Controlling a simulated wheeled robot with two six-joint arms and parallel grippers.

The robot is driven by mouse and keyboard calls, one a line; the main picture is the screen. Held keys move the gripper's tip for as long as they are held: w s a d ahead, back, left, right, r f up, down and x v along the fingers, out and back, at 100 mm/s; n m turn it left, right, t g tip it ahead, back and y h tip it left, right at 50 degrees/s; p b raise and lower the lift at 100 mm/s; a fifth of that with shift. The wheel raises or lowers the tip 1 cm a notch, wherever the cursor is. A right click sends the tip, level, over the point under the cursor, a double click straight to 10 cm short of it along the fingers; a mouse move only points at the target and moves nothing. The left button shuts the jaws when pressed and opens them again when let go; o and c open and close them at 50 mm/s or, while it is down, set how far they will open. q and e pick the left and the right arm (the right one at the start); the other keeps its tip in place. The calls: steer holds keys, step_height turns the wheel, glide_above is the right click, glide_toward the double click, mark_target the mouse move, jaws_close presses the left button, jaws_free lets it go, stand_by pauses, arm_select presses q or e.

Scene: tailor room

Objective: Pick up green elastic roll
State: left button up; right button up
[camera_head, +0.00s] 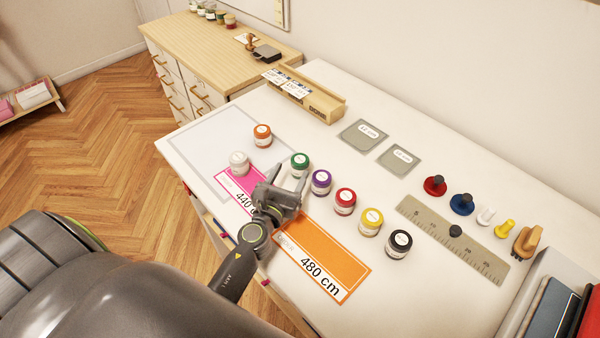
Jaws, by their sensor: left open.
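The green elastic roll (300,161) stands upright on the white table (440,285), in a slanting row of similar rolls with coloured tops. My left gripper (295,181) reaches in from the left and is open, its fingers pointing at the green roll from the near side. The fingertips are close to the roll's lower near side. I cannot tell whether they touch it. The right gripper is not in view.
The purple roll (321,182) stands just right of the green one. The white (239,163) and orange-topped (262,135) rolls stand to its left. Pink (234,187) and orange (321,256) cards lie below. A ruler (455,240) lies at the right. Free table lies behind the row.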

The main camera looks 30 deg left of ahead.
mark_target(297, 167)
arm_select(q)
step_height(297, 167, down, 3)
steer(key=shift+r+b, duration=0.15)
steer(key=shift+b, duration=0.7)
steer(key=shift+w+r, duration=0.2)
steer(key=shift+w, duration=0.05)
steer(key=shift+w+a, duration=0.1)
steer(key=shift+w, duration=0.5)
steer(key=w, duration=0.5)
steer(key=shift+w+a, duration=0.35)
steer(key=shift+w, duration=0.05)
steer(key=c, duration=0.7)
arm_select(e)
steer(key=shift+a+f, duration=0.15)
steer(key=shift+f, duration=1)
arm_select(q)
steer(key=shift+c, duration=0.2)
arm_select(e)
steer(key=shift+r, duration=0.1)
